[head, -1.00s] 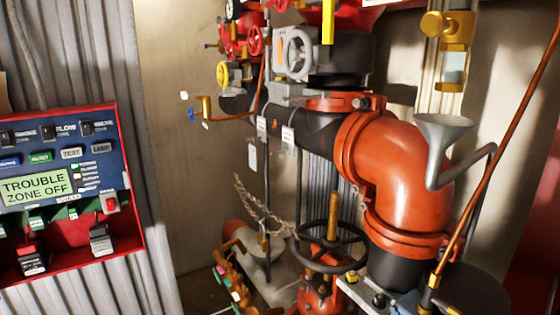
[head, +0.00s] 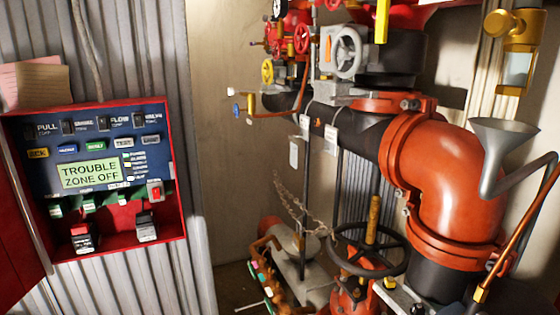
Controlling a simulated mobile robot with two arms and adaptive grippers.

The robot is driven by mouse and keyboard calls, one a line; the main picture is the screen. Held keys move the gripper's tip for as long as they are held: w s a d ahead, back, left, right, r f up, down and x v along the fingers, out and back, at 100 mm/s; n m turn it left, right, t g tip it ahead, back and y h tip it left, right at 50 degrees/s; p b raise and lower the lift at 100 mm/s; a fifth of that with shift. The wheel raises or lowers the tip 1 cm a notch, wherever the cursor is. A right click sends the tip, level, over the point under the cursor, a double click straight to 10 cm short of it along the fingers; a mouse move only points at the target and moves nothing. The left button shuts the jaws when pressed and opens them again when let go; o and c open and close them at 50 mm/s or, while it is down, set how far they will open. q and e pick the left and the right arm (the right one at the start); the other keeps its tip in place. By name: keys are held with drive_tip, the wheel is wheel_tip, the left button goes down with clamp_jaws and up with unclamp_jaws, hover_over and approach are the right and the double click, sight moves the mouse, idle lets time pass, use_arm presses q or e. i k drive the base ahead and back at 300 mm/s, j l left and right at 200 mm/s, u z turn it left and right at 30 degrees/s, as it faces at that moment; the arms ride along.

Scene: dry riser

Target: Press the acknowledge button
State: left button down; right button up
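A red fire alarm panel (head: 120,250) with its door open hangs on the corrugated wall at the left of the head view. Its dark blue face (head: 50,180) carries a green display (head: 89,173) reading "TROUBLE ZONE OFF". Above the display is a row of small buttons. The yellow button (head: 38,153) at the row's left end has a small label that looks like "ACK". To its right are a blue button (head: 67,149), a green button (head: 95,146) and pale ones. Neither of my grippers is in view.
The panel's open red door (head: 18,245) stands at the left edge. Pink and tan papers (head: 40,85) hang above the panel. Orange and black pipework (head: 455,190), a black handwheel (head: 368,250) and a grey funnel (head: 503,135) fill the right.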

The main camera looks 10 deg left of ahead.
sight(44, 152)
drive_tip(key=u, duration=1.2)
